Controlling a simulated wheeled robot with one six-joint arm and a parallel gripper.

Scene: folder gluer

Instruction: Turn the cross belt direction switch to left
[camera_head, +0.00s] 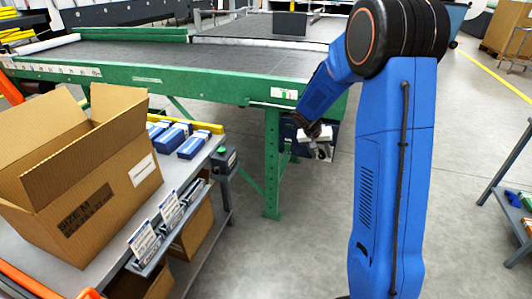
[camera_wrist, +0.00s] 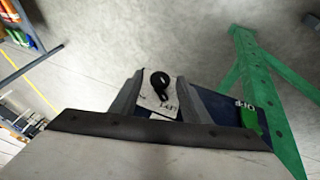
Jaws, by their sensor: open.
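The cross belt direction switch (camera_wrist: 160,84) is a small black knob on a pale plate (camera_wrist: 172,108) in the wrist view. Part of the plate's lettering shows, seemingly "LEFT". The plate sits on a dark blue control box (camera_wrist: 222,104) with a green part (camera_wrist: 250,117) at its right. My gripper (camera_wrist: 157,92) is open, with one grey finger on each side of the knob; contact is not clear. In the head view my gripper (camera_head: 318,134) is at the dark box (camera_head: 328,154) beside the conveyor's leg, and the knob is hidden.
The green conveyor frame (camera_head: 170,82) and its leg (camera_head: 271,165) stand left of my gripper. A table at left holds an open cardboard box (camera_head: 148,168) and blue cartons (camera_head: 194,146). A shelf rack (camera_head: 510,215) is at right. Grey floor between is clear.

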